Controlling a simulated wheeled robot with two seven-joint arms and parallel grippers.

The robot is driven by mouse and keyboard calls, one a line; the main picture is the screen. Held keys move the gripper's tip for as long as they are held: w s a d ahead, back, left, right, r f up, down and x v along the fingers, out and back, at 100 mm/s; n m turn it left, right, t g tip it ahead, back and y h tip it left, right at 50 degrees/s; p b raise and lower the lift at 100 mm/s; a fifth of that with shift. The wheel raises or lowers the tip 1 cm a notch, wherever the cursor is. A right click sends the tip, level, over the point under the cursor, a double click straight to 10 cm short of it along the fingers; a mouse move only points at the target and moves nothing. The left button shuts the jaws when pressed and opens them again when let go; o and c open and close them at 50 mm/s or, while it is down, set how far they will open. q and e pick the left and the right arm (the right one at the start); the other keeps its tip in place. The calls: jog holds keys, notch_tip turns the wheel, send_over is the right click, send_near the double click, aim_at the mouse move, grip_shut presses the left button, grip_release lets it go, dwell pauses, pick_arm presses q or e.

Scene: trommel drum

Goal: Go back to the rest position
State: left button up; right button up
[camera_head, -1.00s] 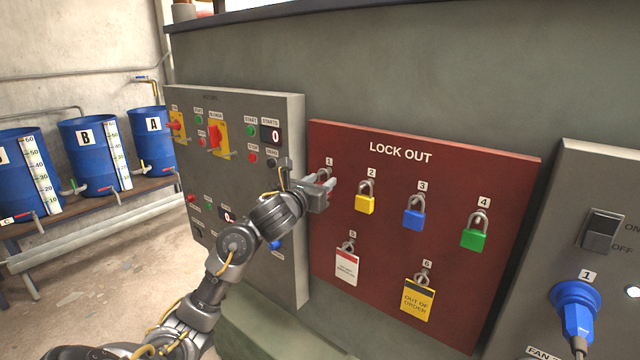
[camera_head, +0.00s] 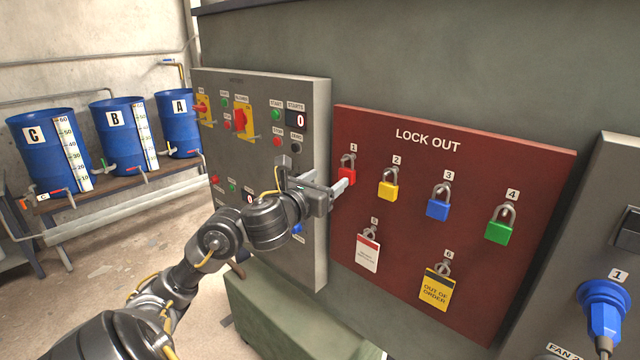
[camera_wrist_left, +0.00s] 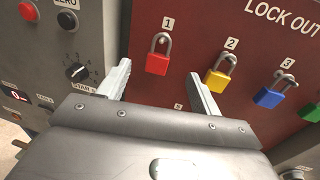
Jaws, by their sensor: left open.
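My left gripper (camera_head: 341,190) is open and empty in front of the red lock-out board (camera_head: 455,165). In the left wrist view its two fingers (camera_wrist_left: 160,85) stand apart, with the red padlock (camera_wrist_left: 157,63) seen beyond and between them. The red padlock hangs on hook 1 in the head view (camera_head: 347,172), just past the fingertips. I see a gap between the fingers and the padlock in the wrist view. My right gripper is in neither view.
Yellow (camera_head: 388,188), blue (camera_head: 438,208) and green (camera_head: 499,230) padlocks hang beside it, with two tags below. A grey control panel (camera_head: 318,240) stands left of the board. A blue plug (camera_head: 603,305) is at right. Blue barrels (camera_head: 122,130) stand far left, with open floor before them.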

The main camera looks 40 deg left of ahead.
pick_arm(q)
jog(key=shift+s+d, duration=0.25)
jog(key=shift+s, duration=0.75)
